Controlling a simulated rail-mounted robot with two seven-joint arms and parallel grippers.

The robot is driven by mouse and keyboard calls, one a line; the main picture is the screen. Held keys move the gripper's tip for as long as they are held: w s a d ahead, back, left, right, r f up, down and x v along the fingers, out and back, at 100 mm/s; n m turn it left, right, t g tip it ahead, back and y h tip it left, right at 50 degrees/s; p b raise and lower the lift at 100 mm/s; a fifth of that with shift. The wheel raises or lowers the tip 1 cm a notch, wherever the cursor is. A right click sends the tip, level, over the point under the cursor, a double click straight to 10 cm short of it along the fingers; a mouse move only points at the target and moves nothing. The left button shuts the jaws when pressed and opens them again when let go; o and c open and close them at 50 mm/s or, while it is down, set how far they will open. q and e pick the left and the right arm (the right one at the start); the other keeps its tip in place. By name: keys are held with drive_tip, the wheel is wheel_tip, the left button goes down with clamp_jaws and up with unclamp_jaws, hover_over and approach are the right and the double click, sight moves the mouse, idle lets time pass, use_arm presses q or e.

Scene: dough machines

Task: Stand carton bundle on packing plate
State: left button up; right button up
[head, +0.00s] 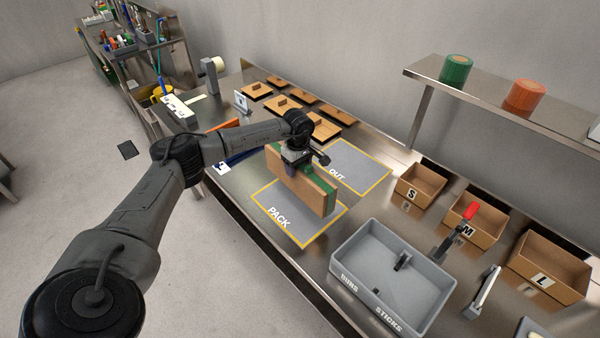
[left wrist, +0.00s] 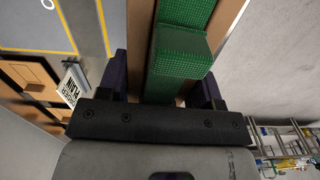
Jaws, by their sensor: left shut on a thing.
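The carton bundle (head: 300,190) is a flat brown block with a green band or layer along its top and right end. It stands upright on its long edge over the grey packing plate (head: 304,237), which has a yellow border and the word PACK. I cannot tell whether its lower edge touches the plate. My left gripper (head: 297,160) is shut on the bundle from above. In the left wrist view the green part of the bundle (left wrist: 182,52) lies between the fingers of my left gripper (left wrist: 165,85). My right gripper is not in view.
The OUT plate (head: 370,181) lies just behind. A grey bin tray (head: 345,245) stands right of the packing plate. Cartons marked S (head: 418,188), M (head: 474,224) and L (head: 545,272) line the right. Several flat cartons (head: 312,131) lie at the back.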

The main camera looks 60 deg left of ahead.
use_arm(q)
drive_tip(key=shift+a+r, duration=0.1)
drive_tip(key=shift+a, duration=0.1)
drive_tip(key=shift+n, duration=0.3)
drive_tip(key=shift+d, duration=0.2)
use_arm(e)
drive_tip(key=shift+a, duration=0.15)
use_arm(q)
drive_tip(key=shift+d, duration=0.1)
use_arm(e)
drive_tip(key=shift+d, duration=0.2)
use_arm(q)
drive_tip(key=shift+f+b, duration=1.75)
drive_tip(key=shift+f, duration=1.25)
drive_tip(key=shift+f+b, duration=0.35)
drive_tip(key=shift+f, duration=0.25)
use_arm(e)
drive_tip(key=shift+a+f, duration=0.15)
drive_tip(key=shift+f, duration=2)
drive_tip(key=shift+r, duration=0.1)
use_arm(q)
drive_tip(key=shift+f+b, duration=0.45)
drive_tip(key=shift+f, duration=0.3)
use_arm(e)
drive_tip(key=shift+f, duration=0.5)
